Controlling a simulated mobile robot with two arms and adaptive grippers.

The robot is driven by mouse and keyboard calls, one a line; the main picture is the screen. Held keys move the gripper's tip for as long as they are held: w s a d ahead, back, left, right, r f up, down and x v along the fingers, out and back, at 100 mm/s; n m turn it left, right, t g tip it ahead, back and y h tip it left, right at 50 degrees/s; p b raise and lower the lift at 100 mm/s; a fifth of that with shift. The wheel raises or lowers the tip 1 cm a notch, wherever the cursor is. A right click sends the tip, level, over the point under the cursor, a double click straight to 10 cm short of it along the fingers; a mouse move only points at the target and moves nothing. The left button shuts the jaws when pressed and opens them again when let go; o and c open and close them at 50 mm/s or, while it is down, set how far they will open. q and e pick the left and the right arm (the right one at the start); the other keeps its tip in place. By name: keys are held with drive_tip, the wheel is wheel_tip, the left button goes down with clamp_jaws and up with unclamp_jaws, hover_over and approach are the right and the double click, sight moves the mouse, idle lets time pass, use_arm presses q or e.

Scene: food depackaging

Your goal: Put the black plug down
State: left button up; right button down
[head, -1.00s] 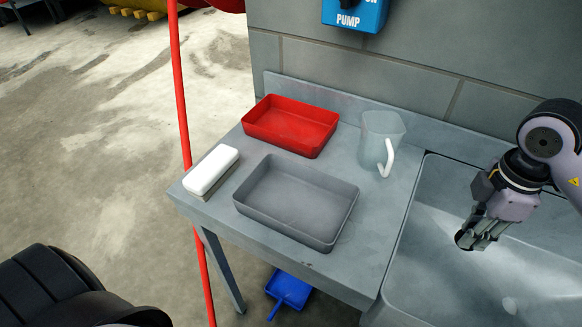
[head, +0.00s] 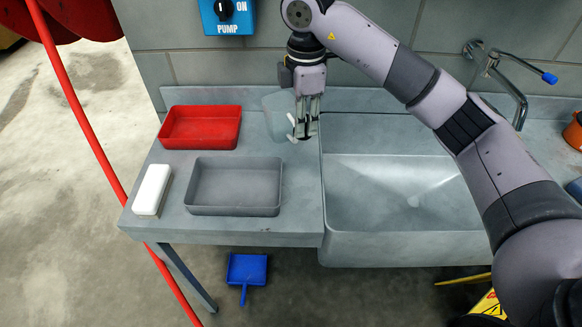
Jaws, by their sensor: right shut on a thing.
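My right gripper (head: 305,131) is at the top middle of the head view, pointing down, in front of the clear jug (head: 275,108) near the sink's left edge. It is shut on the black plug (head: 312,129), of which only a small dark part shows at the fingertips; the fingers hide the rest. I cannot tell whether the plug touches the counter. My left gripper is not in view.
A red tray (head: 200,108), a grey tray (head: 235,210) and a white-topped brush (head: 150,190) are on the counter. The sink (head: 390,240) at right looks empty, with a tap (head: 515,100) behind. A blue dustpan (head: 247,268) lies below.

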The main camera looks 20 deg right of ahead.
wheel_tip(320, 180, down, 11)
drive_tip(key=shift+s+f+p, duration=0.1)
drive_tip(key=shift+f+p, duration=0.05)
drive_tip(key=shift+p, duration=1.05)
wheel_tip(320, 180, down, 5)
drive_tip(key=shift+a+r+p, duration=0.1)
drive_tip(key=shift+p, duration=0.4)
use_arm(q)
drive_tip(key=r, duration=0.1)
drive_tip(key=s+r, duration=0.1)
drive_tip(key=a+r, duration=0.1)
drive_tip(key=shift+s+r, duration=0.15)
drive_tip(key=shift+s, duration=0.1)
use_arm(e)
drive_tip(key=c, duration=1.4)
unclamp_jaws()
